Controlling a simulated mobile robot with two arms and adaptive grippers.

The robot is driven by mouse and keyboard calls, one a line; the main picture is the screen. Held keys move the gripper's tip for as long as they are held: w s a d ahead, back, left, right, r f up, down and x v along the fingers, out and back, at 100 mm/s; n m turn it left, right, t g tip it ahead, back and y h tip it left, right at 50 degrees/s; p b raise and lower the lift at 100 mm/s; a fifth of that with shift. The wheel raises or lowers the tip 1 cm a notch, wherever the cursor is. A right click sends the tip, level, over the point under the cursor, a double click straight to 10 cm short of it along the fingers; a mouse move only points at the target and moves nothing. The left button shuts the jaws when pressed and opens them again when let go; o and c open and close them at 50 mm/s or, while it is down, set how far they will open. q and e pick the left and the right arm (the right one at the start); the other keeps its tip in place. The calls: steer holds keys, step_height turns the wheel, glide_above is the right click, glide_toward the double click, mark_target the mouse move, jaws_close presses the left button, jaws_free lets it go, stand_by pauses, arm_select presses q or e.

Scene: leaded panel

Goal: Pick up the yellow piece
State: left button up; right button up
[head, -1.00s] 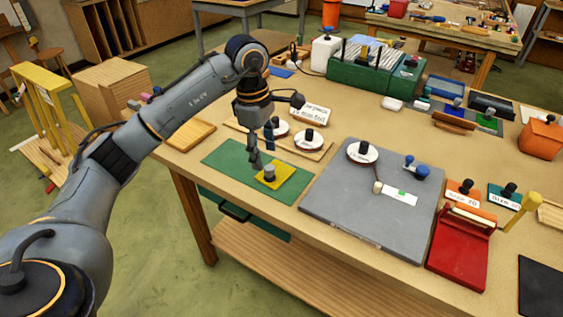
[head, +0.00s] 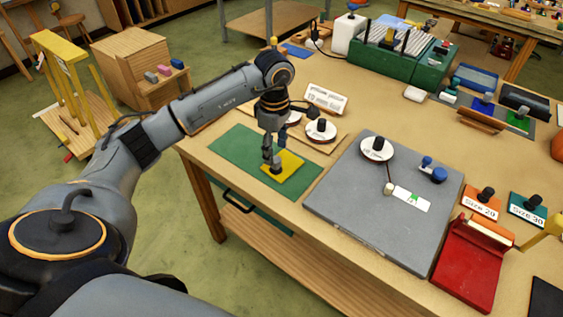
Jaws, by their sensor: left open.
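The yellow piece (head: 289,164) is a flat square lying on the green mat (head: 233,158) near the table's left edge. A grey knob stood on it in the earlier view and is now mostly hidden by my gripper. My left gripper (head: 272,164) points down over the left part of the yellow piece, with its fingertips low at the knob. It is open. I cannot tell whether the fingers touch the knob. My right gripper is not in view.
A grey slab (head: 345,200) with a white disc (head: 367,153) and a blue-knobbed tool (head: 432,170) lies to the right. A white sign (head: 326,98) and a black-knobbed disc (head: 321,135) stand behind the mat. A red holder (head: 467,262) is at the front right.

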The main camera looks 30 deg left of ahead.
mark_target(276, 159)
arm_select(q)
step_height(276, 159, down, 4)
steer(key=shift+d+r+p, duration=0.1)
steer(key=shift+r+p, duration=0.05)
steer(key=shift+p, duration=0.8)
steer(key=shift+w+f, duration=0.1)
steer(key=shift+f, duration=0.45)
steer(key=shift+c, duration=1.1)
jaws_close()
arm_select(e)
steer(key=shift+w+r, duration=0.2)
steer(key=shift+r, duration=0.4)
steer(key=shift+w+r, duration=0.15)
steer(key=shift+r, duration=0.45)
